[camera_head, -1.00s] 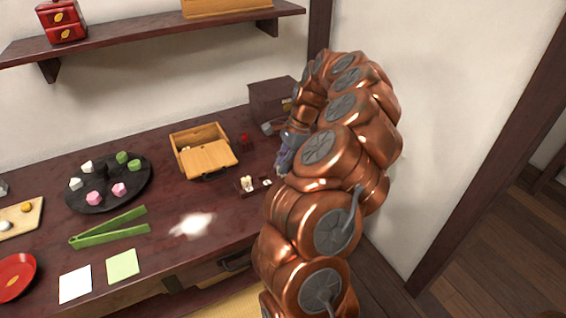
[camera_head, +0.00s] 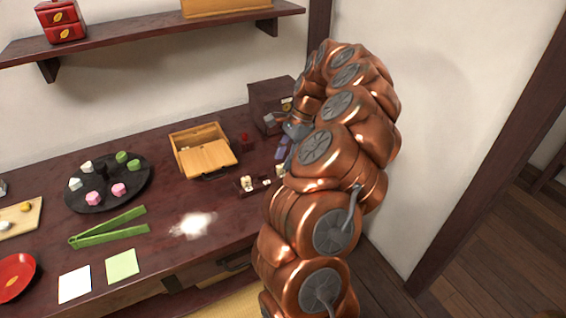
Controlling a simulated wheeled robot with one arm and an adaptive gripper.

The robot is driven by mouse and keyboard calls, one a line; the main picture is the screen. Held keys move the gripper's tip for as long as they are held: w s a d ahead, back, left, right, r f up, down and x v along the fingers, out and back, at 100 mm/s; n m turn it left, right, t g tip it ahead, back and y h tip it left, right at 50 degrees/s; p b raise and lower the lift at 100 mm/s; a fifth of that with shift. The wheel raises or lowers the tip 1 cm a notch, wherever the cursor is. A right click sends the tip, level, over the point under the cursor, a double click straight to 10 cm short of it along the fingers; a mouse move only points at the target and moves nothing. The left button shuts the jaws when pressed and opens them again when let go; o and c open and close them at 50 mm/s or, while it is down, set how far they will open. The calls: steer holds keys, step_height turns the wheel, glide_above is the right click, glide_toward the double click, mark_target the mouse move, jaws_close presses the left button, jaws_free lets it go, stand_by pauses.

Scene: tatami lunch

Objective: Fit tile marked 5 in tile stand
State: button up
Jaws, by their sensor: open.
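A small dark stand (camera_head: 240,188) lies near the right end of the dark table, with small cream tiles (camera_head: 247,183) on it. Another cream piece (camera_head: 280,170) shows at the stand's right end, just below my gripper. Marks on the tiles are too small to read, so I cannot tell which is the 5. My gripper (camera_head: 282,151) is open, just above and beyond the stand's right end. My arm hides the table to the right. I cannot tell whether the gripper touches a tile.
An open wooden box (camera_head: 184,137) with a tilted lid stands left of the gripper. A small red object (camera_head: 246,142) is beside it, and a dark cabinet (camera_head: 268,97) stands behind. Green tongs (camera_head: 110,238) and a black plate of sweets (camera_head: 128,194) are farther left.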

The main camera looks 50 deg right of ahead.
steer(key=v, duration=0.9)
steer(key=shift+r, duration=0.2)
steer(key=shift+d, duration=0.15)
stand_by(0.4)
